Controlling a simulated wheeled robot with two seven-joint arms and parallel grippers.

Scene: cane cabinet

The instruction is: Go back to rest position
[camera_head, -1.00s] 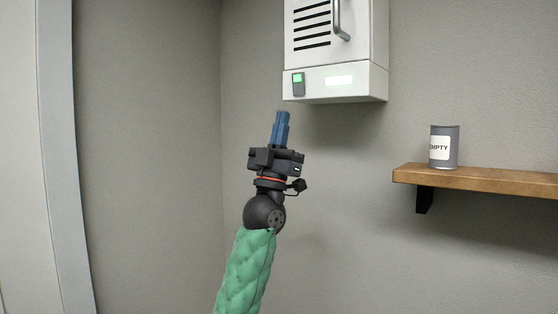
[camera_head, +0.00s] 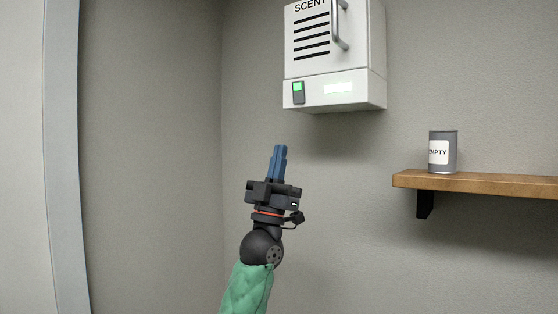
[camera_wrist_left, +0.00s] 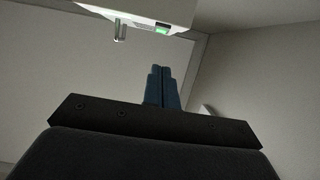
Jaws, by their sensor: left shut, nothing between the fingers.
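My left gripper (camera_head: 280,148) is in the middle of the head view, below the wall cabinet and apart from it. Its blue fingers are together, pointing up, with nothing between them. In the left wrist view the shut blue fingers (camera_wrist_left: 160,72) point toward the cabinet's underside. The white wall cabinet (camera_head: 335,60) has the letters SCENT, dark slots, a metal handle and a green-lit switch (camera_head: 298,92). The cabinet also shows at the top of the left wrist view (camera_wrist_left: 135,12). My right gripper is not in view.
A brown wooden shelf (camera_head: 490,185) on a black bracket is on the right wall. A grey can (camera_head: 443,152) labelled EMPTY stands on it. A pale vertical panel (camera_head: 65,160) is at the left. The space between gripper and shelf is clear.

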